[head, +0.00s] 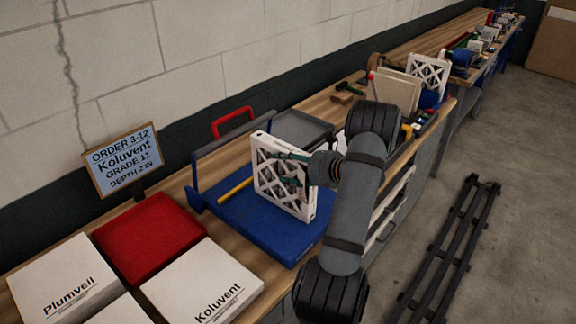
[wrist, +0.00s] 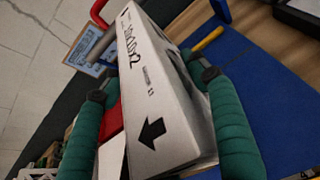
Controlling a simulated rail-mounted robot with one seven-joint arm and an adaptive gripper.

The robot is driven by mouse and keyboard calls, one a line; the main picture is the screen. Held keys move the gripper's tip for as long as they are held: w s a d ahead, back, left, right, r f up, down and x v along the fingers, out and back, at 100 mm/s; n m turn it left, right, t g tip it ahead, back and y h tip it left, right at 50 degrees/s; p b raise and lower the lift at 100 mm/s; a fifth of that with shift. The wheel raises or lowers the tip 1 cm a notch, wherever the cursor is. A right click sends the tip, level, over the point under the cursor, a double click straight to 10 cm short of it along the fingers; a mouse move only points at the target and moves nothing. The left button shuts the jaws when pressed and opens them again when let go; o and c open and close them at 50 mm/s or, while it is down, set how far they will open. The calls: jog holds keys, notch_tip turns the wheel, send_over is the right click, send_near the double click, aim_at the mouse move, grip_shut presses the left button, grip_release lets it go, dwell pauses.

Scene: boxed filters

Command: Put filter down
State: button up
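A filter (head: 283,176) with a white frame and lattice face stands upright over the blue tray (head: 235,222). Its printed white edge, with a black arrow, faces the camera in the wrist view (wrist: 158,105). My gripper (head: 292,168) reaches it from the right. In the wrist view its green fingers lie along both sides of the filter, shut on it. I cannot tell whether the filter's lower edge touches the tray. An order sign (head: 124,160) reads Koluvent, grade 11, depth 2 in.
A red tray (head: 150,237) lies left of the blue tray. White boxes labelled Plumveil (head: 66,282) and Koluvent (head: 203,283) lie near it. A grey tray (head: 302,131) is behind the filter. Another lattice filter (head: 428,74) and tools stand farther along the bench.

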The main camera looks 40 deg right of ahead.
jog(key=shift+o, duration=0.9)
jog(key=shift+r, duration=0.1)
jog(key=shift+s+r, duration=0.15)
jog(key=b+v, duration=0.3)
jog(key=v, duration=0.7)
jog(key=shift+s, duration=0.3)
jog(key=shift+o, duration=0.6)
jog(key=shift+s+d+r, duration=0.15)
jog(key=shift+s+r, duration=0.25)
jog(key=shift+s, duration=0.15)
